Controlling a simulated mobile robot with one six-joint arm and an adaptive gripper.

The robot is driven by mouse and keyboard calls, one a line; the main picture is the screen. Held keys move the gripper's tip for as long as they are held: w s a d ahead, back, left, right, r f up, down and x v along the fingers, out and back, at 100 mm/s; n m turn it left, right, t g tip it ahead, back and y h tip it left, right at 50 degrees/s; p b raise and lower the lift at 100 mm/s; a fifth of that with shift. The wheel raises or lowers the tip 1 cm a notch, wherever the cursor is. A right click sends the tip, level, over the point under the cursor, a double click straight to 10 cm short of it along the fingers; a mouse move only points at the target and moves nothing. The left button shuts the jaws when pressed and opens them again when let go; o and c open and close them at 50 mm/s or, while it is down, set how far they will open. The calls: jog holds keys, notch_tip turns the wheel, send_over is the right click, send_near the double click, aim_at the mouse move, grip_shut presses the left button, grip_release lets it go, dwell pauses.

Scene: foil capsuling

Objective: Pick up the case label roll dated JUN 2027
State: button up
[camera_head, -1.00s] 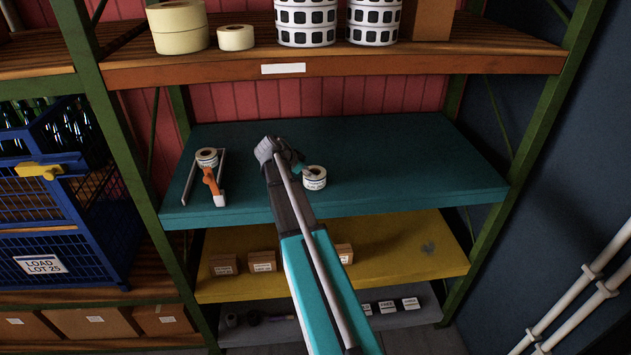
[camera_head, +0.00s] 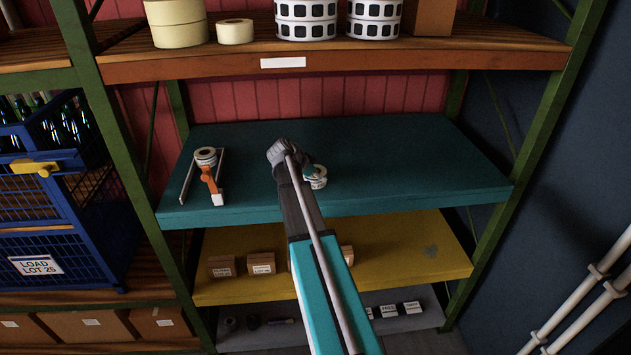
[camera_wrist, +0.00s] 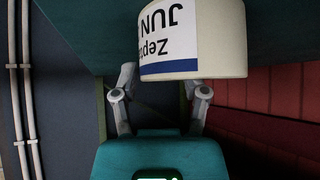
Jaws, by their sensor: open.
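The label roll (camera_head: 318,181) is white with a dark open core and stands on the teal shelf (camera_head: 420,165), partly hidden behind the end of my arm. In the wrist view the roll (camera_wrist: 205,45) shows a white label reading "JUN", upside down, with a blue band; the rest of the date is cut off. My gripper (camera_wrist: 160,85) is open, with one finger on each side below the roll's near edge in that view. I cannot tell whether the fingers touch it. In the head view my gripper (camera_head: 308,172) is mostly hidden by my wrist.
An orange-handled tape dispenser (camera_head: 209,178) with another roll (camera_head: 205,156) stands at the left of the teal shelf. The shelf's right side is clear. The upper shelf (camera_head: 420,55) overhangs behind, and a green post (camera_head: 525,130) stands at right.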

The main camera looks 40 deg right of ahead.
dwell(0.6)
grip_shut()
